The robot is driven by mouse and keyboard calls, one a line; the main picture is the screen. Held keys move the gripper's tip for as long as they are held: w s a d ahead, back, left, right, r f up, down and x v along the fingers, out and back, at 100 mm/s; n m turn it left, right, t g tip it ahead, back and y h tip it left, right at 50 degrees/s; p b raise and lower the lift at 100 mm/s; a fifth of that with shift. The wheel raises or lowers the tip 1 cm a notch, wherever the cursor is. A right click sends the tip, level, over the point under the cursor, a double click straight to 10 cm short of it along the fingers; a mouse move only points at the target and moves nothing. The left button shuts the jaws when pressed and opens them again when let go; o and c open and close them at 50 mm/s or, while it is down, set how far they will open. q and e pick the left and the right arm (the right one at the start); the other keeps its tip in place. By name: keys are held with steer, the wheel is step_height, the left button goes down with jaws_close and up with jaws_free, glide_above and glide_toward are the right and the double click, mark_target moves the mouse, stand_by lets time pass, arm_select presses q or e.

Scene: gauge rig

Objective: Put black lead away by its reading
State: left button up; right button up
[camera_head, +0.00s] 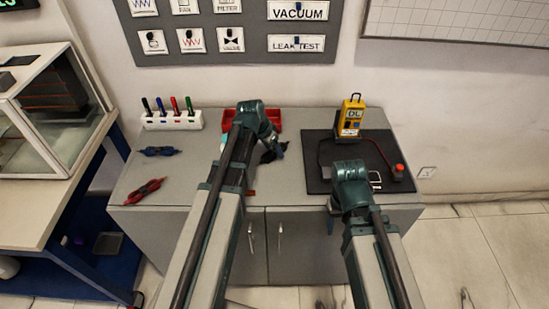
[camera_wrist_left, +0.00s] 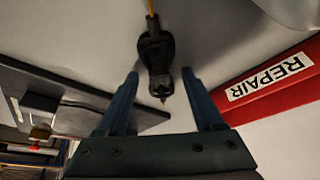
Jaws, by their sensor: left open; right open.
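A black clip (camera_wrist_left: 155,55) of a lead shows in the left wrist view, with a thin orange-yellow cable end above it. My left gripper (camera_wrist_left: 157,92) is open, with its blue fingers on either side of the clip's lower tip; neither visibly touches it. In the head view my left gripper (camera_head: 274,153) is above the grey cabinet, in front of a red tray (camera_head: 268,114). The clip is hard to separate from the dark gripper there. The tray labelled REPAIR (camera_wrist_left: 268,82) is right of the clip in the wrist view. My right gripper (camera_head: 351,186) is over the black mat, fingers mostly hidden by its wrist.
A yellow meter (camera_head: 352,118) stands on the black mat (camera_head: 318,150), with a red-topped part (camera_head: 398,171) near its right edge. A blue lead (camera_head: 158,151) and a red lead (camera_head: 148,190) lie at left. A white holder (camera_head: 172,121) with coloured pens stands behind them.

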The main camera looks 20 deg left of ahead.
arm_select(q)
steer(key=shift+c, duration=0.3)
jaws_close()
steer(key=shift+d+r, duration=0.1)
